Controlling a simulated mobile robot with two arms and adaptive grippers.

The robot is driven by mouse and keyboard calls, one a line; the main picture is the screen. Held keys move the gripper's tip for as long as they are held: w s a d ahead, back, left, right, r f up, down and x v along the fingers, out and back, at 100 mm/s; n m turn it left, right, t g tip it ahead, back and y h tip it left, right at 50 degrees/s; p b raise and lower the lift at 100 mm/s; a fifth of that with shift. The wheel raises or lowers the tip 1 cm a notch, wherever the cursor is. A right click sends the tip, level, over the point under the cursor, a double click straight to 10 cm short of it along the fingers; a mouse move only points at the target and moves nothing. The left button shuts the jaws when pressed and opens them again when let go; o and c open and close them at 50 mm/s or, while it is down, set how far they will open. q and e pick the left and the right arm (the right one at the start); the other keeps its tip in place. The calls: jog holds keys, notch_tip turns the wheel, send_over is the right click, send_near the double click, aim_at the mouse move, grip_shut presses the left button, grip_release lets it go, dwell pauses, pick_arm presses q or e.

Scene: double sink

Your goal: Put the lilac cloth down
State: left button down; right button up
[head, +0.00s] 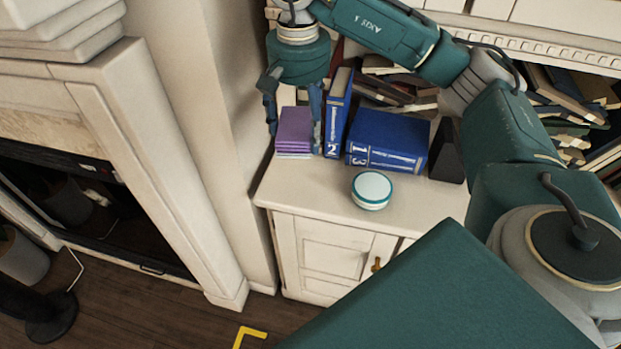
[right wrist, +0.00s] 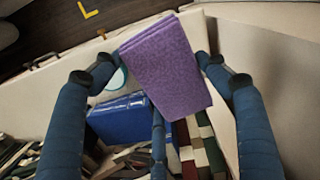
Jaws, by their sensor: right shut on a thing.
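The lilac cloth (head: 293,132) is folded into a thick square at the left end of the white cabinet top (head: 312,192). My right gripper (head: 294,136) comes down over it, with fingers on both sides, and is shut on it. In the right wrist view the cloth (right wrist: 168,68) shows between the fingers of the gripper (right wrist: 158,78). I cannot tell whether its underside touches the cabinet top. My left gripper is not in view.
Blue books (head: 388,141) stand and lie just right of the cloth. A round white and teal container (head: 371,190) sits nearer the front edge. A dark speaker-like block (head: 447,152) stands further right. The cabinet top's front left is clear. A wall borders the left.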

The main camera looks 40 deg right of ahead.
aim_at(305, 112)
jog(key=shift+w+d+r+m+b, duration=0.15)
jog(key=shift+w+d+m+b, duration=0.2)
jog(key=shift+w+d+m, duration=0.75)
jog(key=f, duration=0.2)
jog(key=f+b, duration=0.1)
jog(key=shift+d, duration=0.25)
notch_tip(305, 112, down, 11)
jog(key=shift+d+f+p, duration=0.1)
jog(key=shift+p, duration=0.2)
jog(key=shift+w+f, duration=0.1)
jog(key=shift+f, duration=0.85)
notch_tip(305, 112, down, 3)
jog(key=shift+f+p, duration=0.1)
jog(key=shift+p, duration=0.2)
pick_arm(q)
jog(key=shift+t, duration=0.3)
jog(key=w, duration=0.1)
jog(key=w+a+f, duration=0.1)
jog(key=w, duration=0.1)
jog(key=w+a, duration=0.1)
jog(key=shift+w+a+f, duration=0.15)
